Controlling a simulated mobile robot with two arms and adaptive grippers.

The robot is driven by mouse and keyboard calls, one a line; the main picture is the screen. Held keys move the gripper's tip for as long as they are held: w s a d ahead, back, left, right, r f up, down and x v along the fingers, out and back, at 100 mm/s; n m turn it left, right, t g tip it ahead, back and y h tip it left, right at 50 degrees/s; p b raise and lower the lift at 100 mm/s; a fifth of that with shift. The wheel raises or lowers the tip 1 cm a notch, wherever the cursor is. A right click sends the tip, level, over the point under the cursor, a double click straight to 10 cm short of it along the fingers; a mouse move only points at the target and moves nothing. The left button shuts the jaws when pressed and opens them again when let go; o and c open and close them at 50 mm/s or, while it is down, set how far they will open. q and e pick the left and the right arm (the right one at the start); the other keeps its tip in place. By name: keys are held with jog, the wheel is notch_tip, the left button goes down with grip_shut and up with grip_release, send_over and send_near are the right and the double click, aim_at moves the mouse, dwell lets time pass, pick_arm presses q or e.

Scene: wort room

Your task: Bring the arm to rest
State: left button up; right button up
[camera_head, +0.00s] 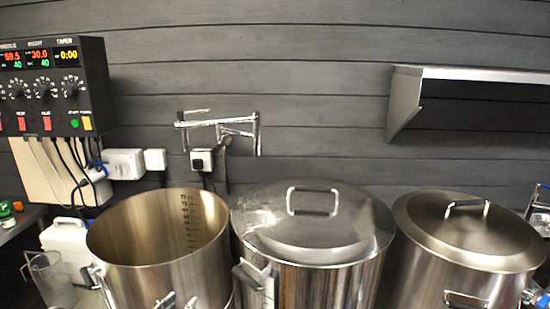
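Neither of my grippers shows in the head view, and I cannot make out either of my arms. In front of me stand three steel kettles in a row. The left kettle (160,250) is open, with level marks on its inner wall. The middle kettle (310,285) is covered by a shiny lid (335,235) with a looped handle. The right kettle (425,280) is covered by a duller lid (470,235) with a handle.
A control box (55,85) with lit displays hangs on the left wall. A metal wall rack (220,130) and a shelf (470,75) are behind. A clear jug (52,280) and white canister (68,242) stand left. A partly cut-off metal item (540,210) is at the right edge.

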pick_arm(q)
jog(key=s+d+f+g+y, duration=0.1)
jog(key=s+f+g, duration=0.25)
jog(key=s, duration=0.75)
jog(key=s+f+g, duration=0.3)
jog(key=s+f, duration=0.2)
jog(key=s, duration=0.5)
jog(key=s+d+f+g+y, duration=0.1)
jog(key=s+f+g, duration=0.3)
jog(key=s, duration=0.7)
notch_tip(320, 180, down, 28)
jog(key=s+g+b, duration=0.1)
jog(key=b, duration=0.1)
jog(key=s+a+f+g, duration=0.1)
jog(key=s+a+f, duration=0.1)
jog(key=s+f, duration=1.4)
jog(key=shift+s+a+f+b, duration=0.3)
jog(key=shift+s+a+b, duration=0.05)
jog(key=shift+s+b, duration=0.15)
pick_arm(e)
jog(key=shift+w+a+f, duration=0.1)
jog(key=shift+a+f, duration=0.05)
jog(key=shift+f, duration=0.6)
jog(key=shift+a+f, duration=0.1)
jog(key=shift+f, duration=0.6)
